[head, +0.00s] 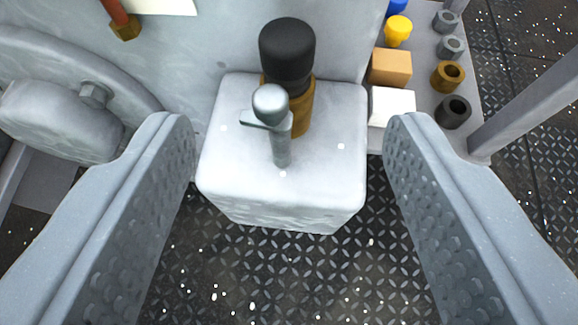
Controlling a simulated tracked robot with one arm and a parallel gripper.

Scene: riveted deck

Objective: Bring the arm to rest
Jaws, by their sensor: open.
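My gripper (291,140) is open and empty in the head view, its two grey jaws wide apart with textured inner pads. Between and beyond the jaws stands a pale grey block (330,175). On it stands a grey metal lever or pin with a rounded head (270,103). Behind that stands a black-topped cylinder (287,50) with a brass-coloured lower part. The jaws appear apart from these things, though depth is hard to judge.
A shelf at the right (427,75) holds an orange block (390,67), a white block (390,105), a yellow knob (398,30) and several ring-shaped nuts. A grey rounded housing with a bolt (95,95) is at the left. Patterned deck (270,275) lies open below the block.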

